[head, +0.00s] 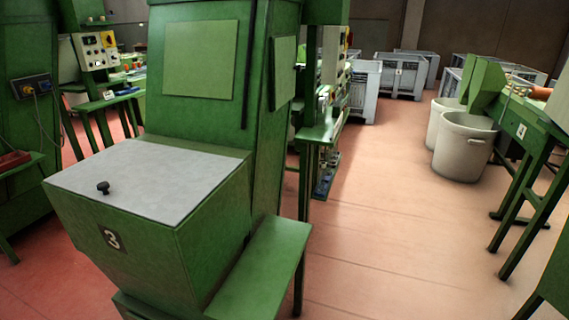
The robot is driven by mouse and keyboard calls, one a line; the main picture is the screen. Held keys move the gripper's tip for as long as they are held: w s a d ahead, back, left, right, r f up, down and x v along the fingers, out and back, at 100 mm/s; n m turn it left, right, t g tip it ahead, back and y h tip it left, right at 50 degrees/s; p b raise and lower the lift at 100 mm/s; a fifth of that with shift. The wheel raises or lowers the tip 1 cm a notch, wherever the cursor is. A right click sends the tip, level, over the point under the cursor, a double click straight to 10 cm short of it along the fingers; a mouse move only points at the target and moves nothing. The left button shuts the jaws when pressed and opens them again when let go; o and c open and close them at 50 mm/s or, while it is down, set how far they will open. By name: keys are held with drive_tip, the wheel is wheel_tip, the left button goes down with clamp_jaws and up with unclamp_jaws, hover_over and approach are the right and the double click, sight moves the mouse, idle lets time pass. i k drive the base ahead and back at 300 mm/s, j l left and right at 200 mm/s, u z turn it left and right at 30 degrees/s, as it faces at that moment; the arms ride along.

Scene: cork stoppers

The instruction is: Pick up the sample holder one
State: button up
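I cannot make out a sample holder marked one in the head view. My gripper is not in view.
A green side shelf (262,272) juts out at the machine's lower right. Pale bins (464,147) stand beside a green table (540,118) at right. Grey crates (400,76) stand at the back. The reddish floor (400,215) between is clear.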

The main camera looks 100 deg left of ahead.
sight(330, 151)
drive_tip(key=u, duration=2.8)
drive_tip(key=i+l+z, duration=0.15)
drive_tip(key=i+z, duration=0.2)
drive_tip(key=i, duration=0.2)
drive_tip(key=i+l+z, duration=0.1)
drive_tip(key=i, duration=0.8)
drive_tip(key=i+l, duration=0.15)
drive_tip(key=i, duration=0.75)
drive_tip(key=i+l+u, duration=0.25)
drive_tip(key=i, duration=0.15)
drive_tip(key=i+l+u, duration=0.1)
drive_tip(key=i+u, duration=0.2)
drive_tip(key=i, duration=0.15)
drive_tip(key=i+l+u, duration=0.25)
drive_tip(key=i+l, duration=0.05)
drive_tip(key=i, duration=0.05)
